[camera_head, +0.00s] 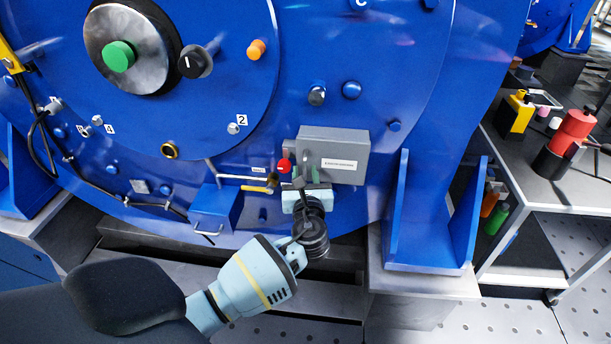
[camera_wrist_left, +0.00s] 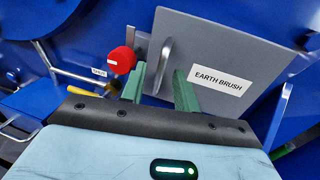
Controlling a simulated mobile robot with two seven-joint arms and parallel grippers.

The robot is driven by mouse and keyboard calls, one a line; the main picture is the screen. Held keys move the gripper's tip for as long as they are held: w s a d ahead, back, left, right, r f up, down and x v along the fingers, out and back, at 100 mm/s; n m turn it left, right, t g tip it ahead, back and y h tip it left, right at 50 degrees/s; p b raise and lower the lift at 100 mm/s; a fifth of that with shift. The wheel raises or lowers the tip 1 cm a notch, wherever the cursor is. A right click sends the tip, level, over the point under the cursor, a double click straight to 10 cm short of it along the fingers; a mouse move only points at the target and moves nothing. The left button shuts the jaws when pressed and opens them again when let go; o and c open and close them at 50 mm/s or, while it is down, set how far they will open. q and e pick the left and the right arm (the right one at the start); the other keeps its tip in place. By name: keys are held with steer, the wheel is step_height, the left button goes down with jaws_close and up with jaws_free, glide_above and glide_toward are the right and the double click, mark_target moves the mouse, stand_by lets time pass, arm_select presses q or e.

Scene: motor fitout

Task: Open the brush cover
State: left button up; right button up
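The brush cover (camera_head: 345,147) is a flat grey plate on the blue motor housing. It looks shut, and in the left wrist view the cover (camera_wrist_left: 233,50) bears a white label reading EARTH BRUSH. A metal handle (camera_wrist_left: 164,62) stands upright near its left edge. My left gripper (camera_head: 306,178) is just below and in front of the cover's left side. In the left wrist view the green fingers of my left gripper (camera_wrist_left: 159,82) are spread apart, with the lower handle between their tips in the picture. Contact cannot be told. My right gripper is not in view.
A red knob (camera_wrist_left: 122,60) sits just left of the cover. A yellow-handled lever (camera_head: 258,188) and a blue box (camera_head: 213,207) are farther left. A blue bracket (camera_head: 400,215) stands to the right. A grey workbench (camera_head: 560,190) with tools is at the far right.

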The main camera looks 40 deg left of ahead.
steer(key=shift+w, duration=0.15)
arm_select(q)
steer(key=shift+c, duration=0.6)
jaws_close()
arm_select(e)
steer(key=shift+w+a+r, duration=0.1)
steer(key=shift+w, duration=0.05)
arm_select(q)
steer(key=shift+d, duration=0.1)
